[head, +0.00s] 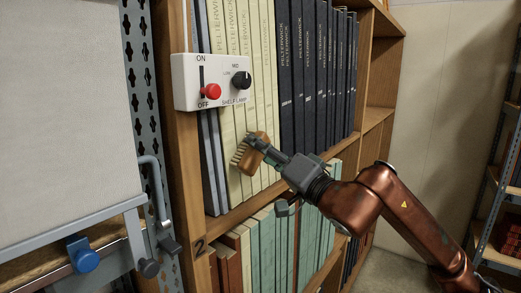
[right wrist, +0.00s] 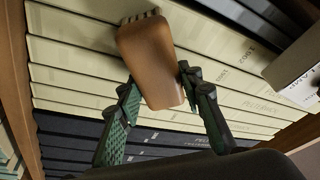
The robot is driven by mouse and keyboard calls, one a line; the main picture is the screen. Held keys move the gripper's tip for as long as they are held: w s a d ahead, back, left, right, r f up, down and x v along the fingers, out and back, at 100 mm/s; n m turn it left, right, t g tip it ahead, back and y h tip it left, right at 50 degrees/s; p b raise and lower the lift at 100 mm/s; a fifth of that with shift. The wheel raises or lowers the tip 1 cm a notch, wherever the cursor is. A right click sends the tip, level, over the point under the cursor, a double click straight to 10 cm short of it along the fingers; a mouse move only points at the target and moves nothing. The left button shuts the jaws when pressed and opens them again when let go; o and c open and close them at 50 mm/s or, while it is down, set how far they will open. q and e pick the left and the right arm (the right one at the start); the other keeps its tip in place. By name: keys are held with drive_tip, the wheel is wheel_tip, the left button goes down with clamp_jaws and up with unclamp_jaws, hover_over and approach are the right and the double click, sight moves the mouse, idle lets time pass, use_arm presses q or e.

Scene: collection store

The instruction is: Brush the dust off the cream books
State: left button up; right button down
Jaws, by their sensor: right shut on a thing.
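Several tall cream books (head: 236,105) stand upright on the upper shelf, and their spines also fill much of the right wrist view (right wrist: 85,65). My right gripper (head: 262,148) is shut on a brush with a brown wooden body (right wrist: 150,55). In the head view the brush (head: 250,155) is at the lower part of the cream spines, with its bristles toward them. I cannot tell whether the bristles touch. No dust is clearly visible on the spines. My left gripper is not in view.
A white switch box (head: 212,82) with a red knob and a black dial is fixed to the shelf's front upright, left of the brush. Dark blue books (head: 300,90) stand right of the cream ones. A grey panel (head: 65,110) stands at left.

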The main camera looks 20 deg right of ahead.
drive_tip(key=shift+w+d+p, duration=0.2)
drive_tip(key=shift+w+d, duration=0.3)
drive_tip(key=shift+d, duration=0.25)
drive_tip(key=shift+w+d+p, duration=0.2)
drive_tip(key=shift+w+d, duration=0.3)
drive_tip(key=shift+d, duration=0.2)
drive_tip(key=shift+s+a+f+b, duration=0.1)
drive_tip(key=shift+s+a+b, duration=0.35)
drive_tip(key=shift+a+b, duration=0.25)
drive_tip(key=shift+s+a+b, duration=0.45)
drive_tip(key=shift+s+a, duration=0.3)
drive_tip(key=shift+a, duration=0.25)
drive_tip(key=s+d+b, duration=0.2)
drive_tip(key=s+d, duration=0.1)
drive_tip(key=s, duration=0.1)
drive_tip(key=shift+s+d, duration=0.35)
drive_tip(key=shift+d, duration=0.05)
